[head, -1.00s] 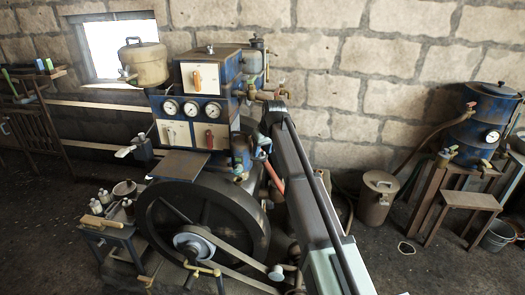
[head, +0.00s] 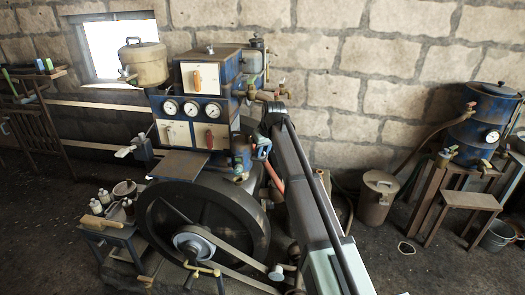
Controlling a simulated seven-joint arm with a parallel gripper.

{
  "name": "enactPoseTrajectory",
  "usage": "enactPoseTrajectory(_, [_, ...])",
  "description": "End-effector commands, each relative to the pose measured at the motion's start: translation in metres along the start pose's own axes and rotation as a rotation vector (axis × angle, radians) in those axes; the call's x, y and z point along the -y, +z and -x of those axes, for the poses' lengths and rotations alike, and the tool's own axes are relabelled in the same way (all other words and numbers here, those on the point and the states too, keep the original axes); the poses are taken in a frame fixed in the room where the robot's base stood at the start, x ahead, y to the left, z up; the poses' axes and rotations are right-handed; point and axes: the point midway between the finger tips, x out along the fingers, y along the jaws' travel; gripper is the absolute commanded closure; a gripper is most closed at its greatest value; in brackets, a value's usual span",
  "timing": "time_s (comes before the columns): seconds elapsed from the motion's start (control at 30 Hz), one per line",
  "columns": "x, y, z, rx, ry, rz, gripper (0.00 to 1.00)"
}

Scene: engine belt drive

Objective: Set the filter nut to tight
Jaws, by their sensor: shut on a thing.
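A blue filter-like body (head: 240,150) with a brass-coloured lower end is mounted on the right side of the engine's blue block, above the flywheel. My gripper (head: 257,152) is just right of it, at the end of my arm, which comes up from the lower right. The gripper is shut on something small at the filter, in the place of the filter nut. The nut itself is too small and too covered by the fingers to make out, and I cannot tell how far it is turned.
The engine block carries gauges (head: 192,108) and cream panels with coloured levers. The large dark flywheel (head: 160,225) and its belt lie below. A brown canister (head: 377,196) stands on the floor to the right, and a blue tank (head: 482,125) beyond it.

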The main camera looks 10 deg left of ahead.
Motion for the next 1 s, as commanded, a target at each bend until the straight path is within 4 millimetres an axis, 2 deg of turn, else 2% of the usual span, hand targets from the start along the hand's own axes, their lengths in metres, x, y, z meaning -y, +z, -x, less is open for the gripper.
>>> enactPoseTrajectory(0.5, [0.0029, -0.0001, 0.0000, 0.001, 0.089, -0.214, 1.00])
enactPoseTrajectory(0.83, [0.0027, 0.0000, 0.0000, 0.000, 0.093, -0.226, 1.00])
enactPoseTrajectory(0.87, [0.0027, -0.0001, 0.0000, 0.000, 0.093, -0.226, 0.74])
enactPoseTrajectory(1.0, [0.0027, -0.0001, 0.0000, 0.000, 0.093, -0.225, 0.60])
